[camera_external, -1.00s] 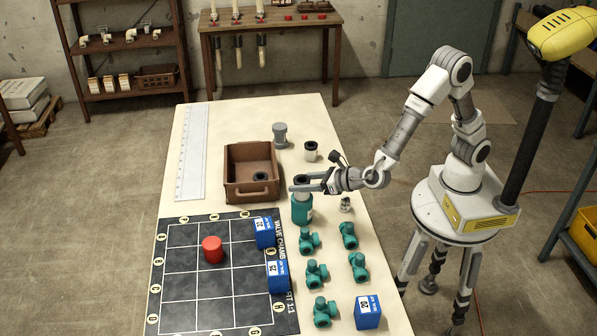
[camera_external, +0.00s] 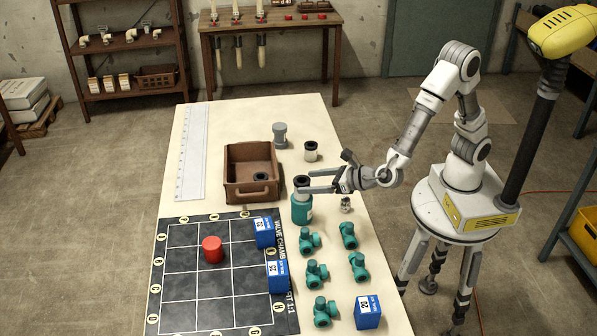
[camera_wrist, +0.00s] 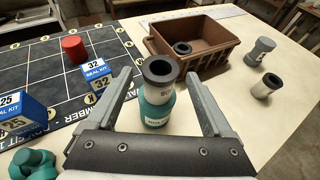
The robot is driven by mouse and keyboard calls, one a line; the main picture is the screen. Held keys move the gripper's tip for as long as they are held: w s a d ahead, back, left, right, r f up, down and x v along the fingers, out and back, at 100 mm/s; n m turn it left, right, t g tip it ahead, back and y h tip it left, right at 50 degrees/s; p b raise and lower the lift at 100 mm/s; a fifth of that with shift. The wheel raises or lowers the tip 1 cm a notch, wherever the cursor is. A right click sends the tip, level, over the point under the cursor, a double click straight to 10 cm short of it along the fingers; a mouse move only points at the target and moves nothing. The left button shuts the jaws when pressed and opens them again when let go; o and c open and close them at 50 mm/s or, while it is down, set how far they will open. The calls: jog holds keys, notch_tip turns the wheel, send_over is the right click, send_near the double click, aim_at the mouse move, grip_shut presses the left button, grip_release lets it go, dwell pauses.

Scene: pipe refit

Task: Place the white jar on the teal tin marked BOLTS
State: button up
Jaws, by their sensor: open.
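The white jar with a black top (camera_external: 301,186) stands upright on the teal tin (camera_external: 302,210), near the table's right side. In the wrist view, the jar (camera_wrist: 162,88) rests on the tin (camera_wrist: 157,115), whose label is partly visible but too small to read. My gripper (camera_external: 307,181) is open, coming from the right at jar height. In the wrist view its two fingers lie to either side of the jar, with visible gaps, and hold nothing.
A brown crate (camera_external: 232,192) with a black ring (camera_external: 259,176) stands behind left. Another white, black-topped jar (camera_external: 311,152) and a grey fitting (camera_external: 280,135) stand farther back. Teal valves (camera_external: 316,274) and blue boxes (camera_external: 367,312) are in front. A red cylinder (camera_external: 212,249) stands on the dark mat.

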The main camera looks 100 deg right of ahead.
jog(key=p+v, duration=0.1)
jog(key=v, duration=0.7)
jog(key=s+d+r+m+g, duration=0.4)
jog(key=s+d+m+g, duration=0.3)
jog(key=s+d+m, duration=0.8)
jog(key=s+a+r+m+t+y, duration=0.1)
jog(key=s+a+r+m+y, duration=0.2)
jog(key=s+m+y, duration=0.4)
jog(key=s+a+m, duration=0.1)
jog(key=m, duration=0.6)
jog(key=shift+s+a+r+m, duration=0.2)
jog(key=shift+m, duration=0.2)
jog(key=shift+r, duration=0.1)
notch_tip(320, 180, up, 10)
jog(key=p, duration=1)
